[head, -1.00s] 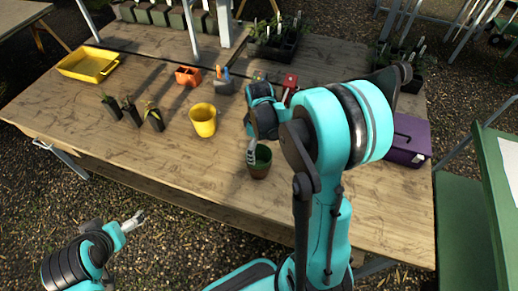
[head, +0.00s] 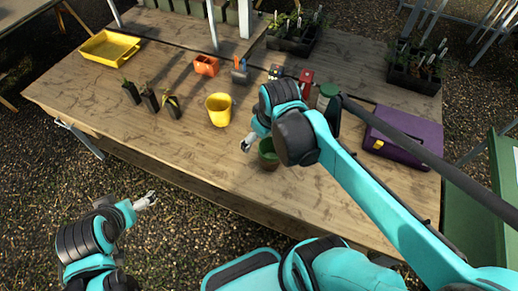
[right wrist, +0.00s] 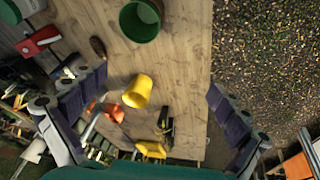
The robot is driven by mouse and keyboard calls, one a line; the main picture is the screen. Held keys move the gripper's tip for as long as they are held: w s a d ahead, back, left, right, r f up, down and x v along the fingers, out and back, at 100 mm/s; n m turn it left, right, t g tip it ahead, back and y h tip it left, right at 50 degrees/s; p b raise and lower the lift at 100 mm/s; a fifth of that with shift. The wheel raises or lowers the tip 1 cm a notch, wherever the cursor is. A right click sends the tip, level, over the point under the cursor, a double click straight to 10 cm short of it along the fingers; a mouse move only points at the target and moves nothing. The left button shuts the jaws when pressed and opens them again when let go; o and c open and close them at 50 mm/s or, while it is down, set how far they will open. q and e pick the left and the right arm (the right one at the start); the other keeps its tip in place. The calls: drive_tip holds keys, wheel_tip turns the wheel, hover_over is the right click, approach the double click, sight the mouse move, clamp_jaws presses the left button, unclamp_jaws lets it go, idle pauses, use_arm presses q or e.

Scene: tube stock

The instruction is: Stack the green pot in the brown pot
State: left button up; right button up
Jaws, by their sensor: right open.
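The green pot also shows at the top of the right wrist view (right wrist: 140,20), seen from above. My right gripper (head: 247,144) is open and empty, just left of the pots in the head view and apart from them. Its spread fingers (right wrist: 155,90) show in the right wrist view with nothing between them. My left gripper (head: 147,200) is off the table's front edge, too small to tell its opening.
A yellow pot (head: 218,110) stands left of the pots, with several seedlings (head: 150,99) beyond it. A yellow tray (head: 109,47) is at far left, an orange container (head: 206,65) behind, a purple box (head: 403,138) at right. The front-left table is clear.

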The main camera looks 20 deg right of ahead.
drive_tip(key=s+a+m+t, duration=0.3)
drive_tip(key=s, duration=0.1)
drive_tip(key=shift+s+a, duration=0.35)
drive_tip(key=shift+a, duration=0.05)
drive_tip(key=shift+f, duration=0.2)
